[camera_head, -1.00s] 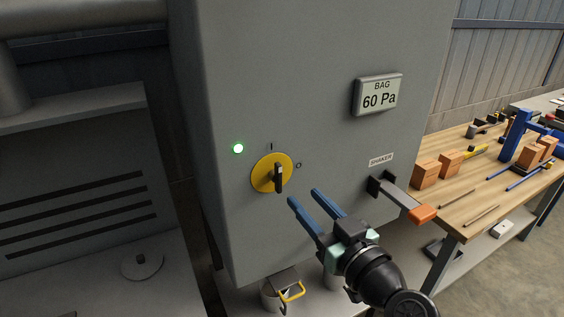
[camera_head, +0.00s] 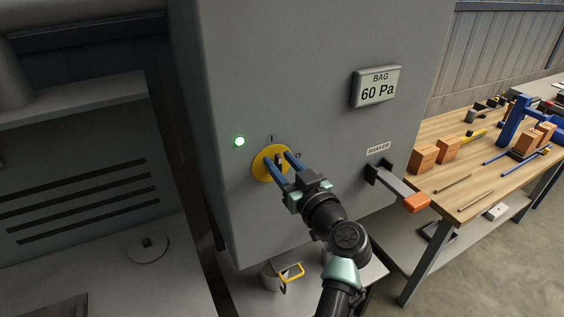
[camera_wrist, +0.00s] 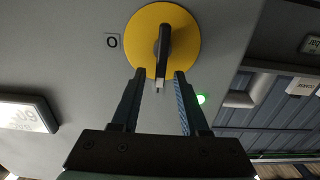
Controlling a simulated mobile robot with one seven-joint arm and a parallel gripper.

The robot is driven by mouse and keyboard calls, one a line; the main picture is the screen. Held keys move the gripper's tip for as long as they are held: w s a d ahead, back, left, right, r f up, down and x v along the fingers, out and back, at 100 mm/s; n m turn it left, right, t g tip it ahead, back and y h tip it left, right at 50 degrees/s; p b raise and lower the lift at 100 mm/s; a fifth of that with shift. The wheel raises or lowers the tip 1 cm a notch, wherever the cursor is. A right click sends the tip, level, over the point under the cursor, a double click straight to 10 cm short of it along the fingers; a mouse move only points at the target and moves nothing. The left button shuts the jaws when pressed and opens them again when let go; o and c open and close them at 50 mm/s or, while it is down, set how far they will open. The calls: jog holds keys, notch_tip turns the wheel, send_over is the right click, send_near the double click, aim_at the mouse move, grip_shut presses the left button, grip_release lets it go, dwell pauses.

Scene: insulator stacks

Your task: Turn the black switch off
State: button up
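The black switch handle (camera_wrist: 163,48) sits on a round yellow plate (camera_head: 261,167) on the grey cabinet's front. In the wrist view the handle is upright in the picture, with its white-marked end toward my gripper, and the O mark (camera_wrist: 112,41) is off to the left. In the head view the I mark (camera_head: 271,139) is above the plate. My gripper (camera_head: 277,158) is at the plate, its two blue fingers apart. In the wrist view the open gripper (camera_wrist: 159,76) has a fingertip on each side of the handle's end, with gaps showing. The fingers partly hide the handle in the head view.
A green lamp (camera_head: 239,141) glows left of the switch. A "60 Pa" display (camera_head: 376,87) is above right. An orange-ended shaker lever (camera_head: 416,202) sticks out at the lower right. A wooden workbench (camera_head: 452,172) with blocks and tools stands at the right.

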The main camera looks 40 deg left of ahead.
grip_shut()
jog(key=shift+f+m+b, duration=0.1)
jog(key=shift+m+b, duration=0.2)
jog(key=shift+w+d+f+m+b, duration=0.2)
jog(key=shift+w+f+m+b, duration=0.4)
jog(key=shift+m, duration=2.3)
jog(key=shift+w+d+f+m+b, duration=0.2)
jog(key=shift+w+f+m+b, duration=0.4)
jog(key=shift+m, duration=2.3)
jog(key=shift+w+d+f+m+b, duration=0.3)
jog(key=shift+m+b, duration=0.55)
jog(key=shift+m, duration=2.05)
jog(key=shift+a+f, duration=0.1)
jog(key=shift+o, duration=0.4)
grip_release()
